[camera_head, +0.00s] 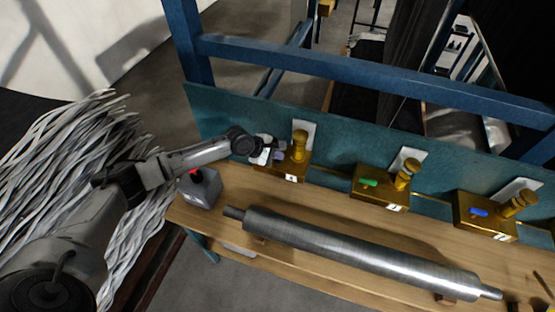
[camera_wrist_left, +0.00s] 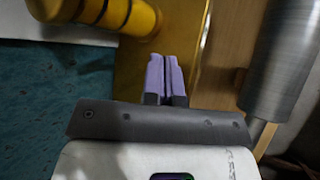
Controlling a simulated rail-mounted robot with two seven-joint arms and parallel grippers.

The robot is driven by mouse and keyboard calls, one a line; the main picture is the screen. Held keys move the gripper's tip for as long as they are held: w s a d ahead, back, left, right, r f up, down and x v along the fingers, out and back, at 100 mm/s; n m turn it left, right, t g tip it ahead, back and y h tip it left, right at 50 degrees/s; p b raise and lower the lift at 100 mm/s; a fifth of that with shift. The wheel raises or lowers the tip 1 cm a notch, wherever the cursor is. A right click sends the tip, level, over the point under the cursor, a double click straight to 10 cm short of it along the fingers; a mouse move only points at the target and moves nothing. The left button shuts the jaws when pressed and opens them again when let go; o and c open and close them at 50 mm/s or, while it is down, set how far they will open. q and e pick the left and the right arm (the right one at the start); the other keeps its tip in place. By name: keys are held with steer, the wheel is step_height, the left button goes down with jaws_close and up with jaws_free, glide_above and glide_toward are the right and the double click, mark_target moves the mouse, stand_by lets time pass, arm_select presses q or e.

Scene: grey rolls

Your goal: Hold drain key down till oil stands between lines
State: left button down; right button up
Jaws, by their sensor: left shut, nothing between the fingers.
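My left gripper (camera_head: 283,153) is shut and empty, reaching in from the left over the leftmost brass box (camera_head: 292,175). In the left wrist view its purple fingertips (camera_wrist_left: 165,75) are together over the brass box face (camera_wrist_left: 130,75). No drain key shows at this box; it may be hidden by the fingers, and contact cannot be told. A ribbed brass cylinder (camera_head: 300,143) stands on this box; it also shows in the left wrist view (camera_wrist_left: 100,12). I cannot make out oil or level lines. My right gripper is not in view.
Two more brass boxes stand rightward, one with a green key (camera_head: 369,183), one with a blue key (camera_head: 478,212). A grey steel roll (camera_head: 350,250) lies along the wooden bench in front. A grey box (camera_head: 201,188) with a red button is at the left. A teal panel (camera_head: 340,150) rises behind.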

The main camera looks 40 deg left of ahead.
arm_select(q)
steer(key=shift+f, duration=0.1)
steer(key=shift+f, duration=0.5)
stand_by(0.8)
stand_by(0.4)
stand_by(0.9)
steer(key=shift+r, duration=0.1)
steer(key=shift+r+p, duration=0.85)
steer(key=shift+p, duration=0.4)
